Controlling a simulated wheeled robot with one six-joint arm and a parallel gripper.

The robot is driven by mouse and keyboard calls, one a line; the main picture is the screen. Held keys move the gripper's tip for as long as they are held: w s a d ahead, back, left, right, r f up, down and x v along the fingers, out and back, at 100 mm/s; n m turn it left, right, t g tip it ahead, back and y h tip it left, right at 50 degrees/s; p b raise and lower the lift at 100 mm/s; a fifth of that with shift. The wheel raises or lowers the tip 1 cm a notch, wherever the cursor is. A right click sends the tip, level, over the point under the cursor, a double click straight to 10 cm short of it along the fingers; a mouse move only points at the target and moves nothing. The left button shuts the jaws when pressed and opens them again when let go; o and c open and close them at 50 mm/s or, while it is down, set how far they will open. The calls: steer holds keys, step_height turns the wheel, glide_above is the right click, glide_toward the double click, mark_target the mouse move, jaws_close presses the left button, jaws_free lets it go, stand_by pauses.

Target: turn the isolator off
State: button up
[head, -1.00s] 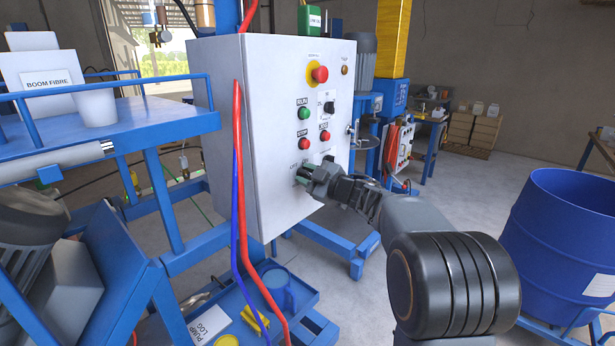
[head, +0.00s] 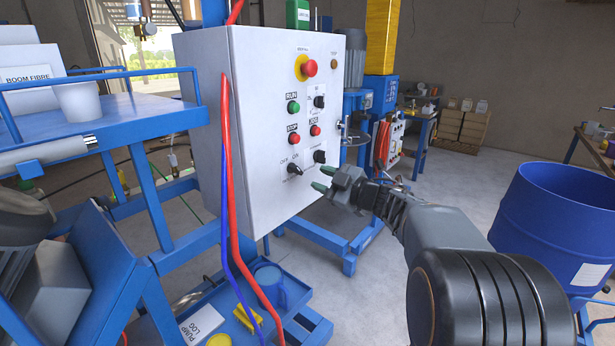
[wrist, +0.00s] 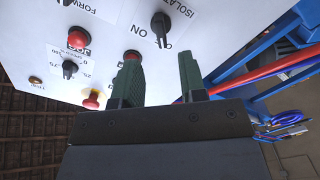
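The isolator (head: 293,169) is a black rotary knob at the lower left of the grey control cabinet's front, with OFF and ON labels above it. It also shows in the wrist view (wrist: 160,25) at the top, upside down beside its ISOLATOR lettering and the word ON. I cannot tell for certain which label its handle points to. My gripper (head: 322,178) is to the right of the knob and clear of the panel. Its two green fingers stand apart with nothing between them, as the wrist view (wrist: 160,80) also shows.
The cabinet (head: 255,100) also carries a red emergency stop (head: 309,68), a green RUN button (head: 293,107), red STOP (head: 293,139) and JOG buttons, and another black knob (head: 319,156) close by. Red hose (head: 229,150) hangs at its left corner. A blue drum (head: 555,220) stands right.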

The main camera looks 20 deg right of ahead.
steer(key=shift+v, duration=2.7)
